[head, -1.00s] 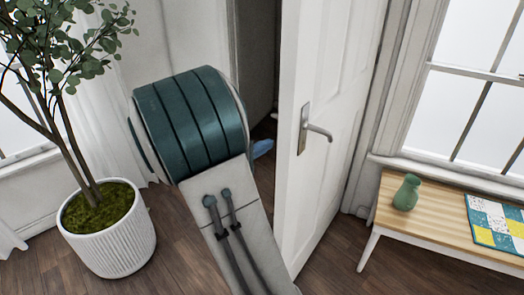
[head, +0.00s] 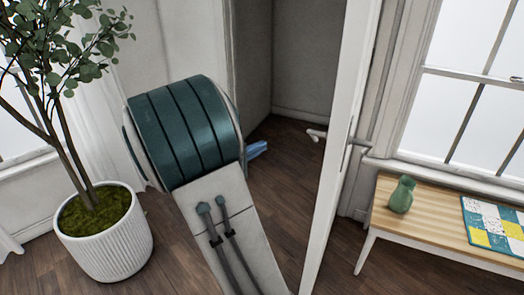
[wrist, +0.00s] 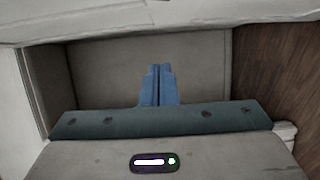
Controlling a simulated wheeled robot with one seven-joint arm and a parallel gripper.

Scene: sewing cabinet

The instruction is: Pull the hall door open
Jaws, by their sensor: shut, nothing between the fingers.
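The white hall door (head: 338,150) stands well open and is seen almost edge-on in the head view. A lever handle (head: 359,142) juts from its right face, and another lever (head: 316,134) from its left face. My arm reaches toward the open doorway, left of the door. The blue fingers of my gripper (head: 259,149) show just past the arm and look apart from the door and both levers. In the wrist view my gripper (wrist: 158,72) is shut and empty. The arm hides most of the gripper in the head view.
A bench (head: 425,229) with a green vase (head: 402,195) and a patchwork cloth (head: 492,222) stands right of the door under a window. A potted tree in a white ribbed pot (head: 105,240) stands at left. Dark wooden floor (head: 290,160) continues through the doorway.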

